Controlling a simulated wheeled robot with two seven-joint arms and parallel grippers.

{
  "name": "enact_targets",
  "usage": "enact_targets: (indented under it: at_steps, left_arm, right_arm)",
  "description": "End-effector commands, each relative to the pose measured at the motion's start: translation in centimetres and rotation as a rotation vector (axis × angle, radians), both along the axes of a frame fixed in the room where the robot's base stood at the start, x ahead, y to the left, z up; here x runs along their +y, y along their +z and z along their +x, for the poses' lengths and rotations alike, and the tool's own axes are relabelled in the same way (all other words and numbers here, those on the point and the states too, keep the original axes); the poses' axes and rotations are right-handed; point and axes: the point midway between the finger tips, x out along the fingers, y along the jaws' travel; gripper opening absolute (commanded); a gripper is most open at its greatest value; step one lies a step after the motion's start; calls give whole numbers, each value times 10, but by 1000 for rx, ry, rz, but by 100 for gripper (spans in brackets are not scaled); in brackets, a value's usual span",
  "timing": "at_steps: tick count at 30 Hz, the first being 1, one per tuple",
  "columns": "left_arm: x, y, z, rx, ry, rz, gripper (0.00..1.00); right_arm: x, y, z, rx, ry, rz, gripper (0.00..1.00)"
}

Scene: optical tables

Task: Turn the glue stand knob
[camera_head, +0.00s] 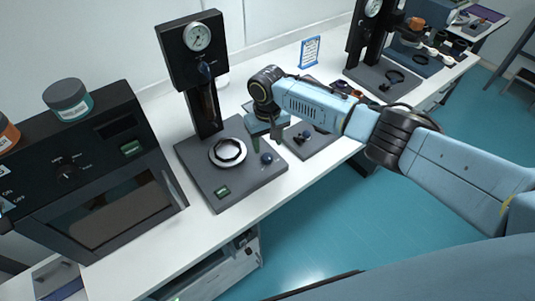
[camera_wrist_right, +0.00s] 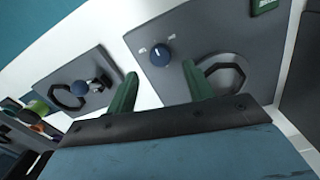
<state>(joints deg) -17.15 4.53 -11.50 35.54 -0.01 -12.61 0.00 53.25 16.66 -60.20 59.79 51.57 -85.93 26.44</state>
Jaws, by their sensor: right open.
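The glue stand (camera_head: 205,107) stands on the white table, with a dial gauge on its column and a dark base plate holding a ring (camera_head: 228,152). Its blue round knob (camera_head: 267,158) sits at the right of the base; it also shows in the right wrist view (camera_wrist_right: 160,55), with small white marks around it. My right gripper (camera_head: 267,142) is just above and behind the knob. In the right wrist view its green fingers (camera_wrist_right: 160,70) are open and empty, and the knob appears between and beyond the fingertips. My left gripper is out of view.
A black oven-like box (camera_head: 100,180) with jars on top stands left of the stand. A second plate with a knob (camera_head: 310,140) lies close on the right. A similar gauge stand (camera_head: 370,50) and a small sign (camera_head: 310,52) are farther back. The table's front edge (camera_head: 270,205) is near.

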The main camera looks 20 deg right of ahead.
Motion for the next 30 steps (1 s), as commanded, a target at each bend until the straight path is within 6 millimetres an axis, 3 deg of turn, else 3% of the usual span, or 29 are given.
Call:
enact_targets:
  at_steps: [3, 9, 22, 30]
  left_arm:
    - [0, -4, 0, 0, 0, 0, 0]
    - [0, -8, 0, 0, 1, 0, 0]
    - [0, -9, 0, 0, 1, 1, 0]
    - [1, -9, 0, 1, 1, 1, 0]
  right_arm:
    - [0, -26, 0, 2, -2, -1, 52]
    - [0, -53, 0, 0, -1, 0, 52]
    - [0, -62, 0, -1, 1, 0, 52]
    - [0, -61, 0, -1, 0, 0, 17]
